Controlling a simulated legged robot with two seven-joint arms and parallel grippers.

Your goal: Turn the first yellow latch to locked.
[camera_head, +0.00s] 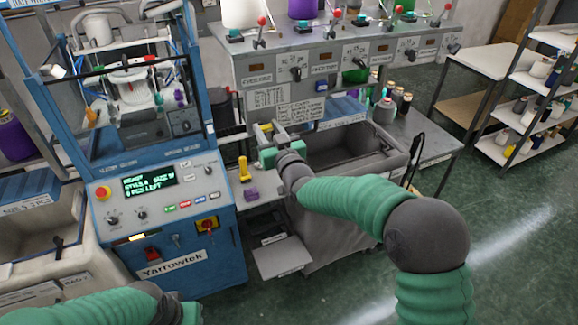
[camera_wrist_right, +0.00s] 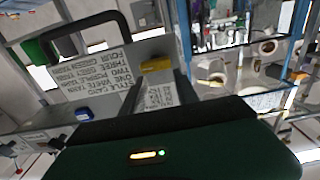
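A small yellow part (camera_head: 266,127) shows at the fingertips of my right gripper (camera_head: 269,136), in front of the grey panel. It also shows in the right wrist view (camera_wrist_right: 156,66), just beyond the dark gripper body. I cannot tell whether it is a latch, how it is turned, or whether the fingers touch it. Whether those fingers are open or shut is unclear. A second yellow piece (camera_head: 244,168) stands upright on the small ledge to the left of and below the right gripper. My left gripper's green body (camera_head: 190,313) is at the bottom edge; its fingers are out of frame.
A purple block (camera_head: 251,194) lies near the upright yellow piece. The blue machine (camera_head: 190,265) with a lit display stands at left. A grey bin (camera_head: 345,160) is just right of my right gripper. A printed sign (camera_head: 301,111) hangs behind it. Green floor is open at right.

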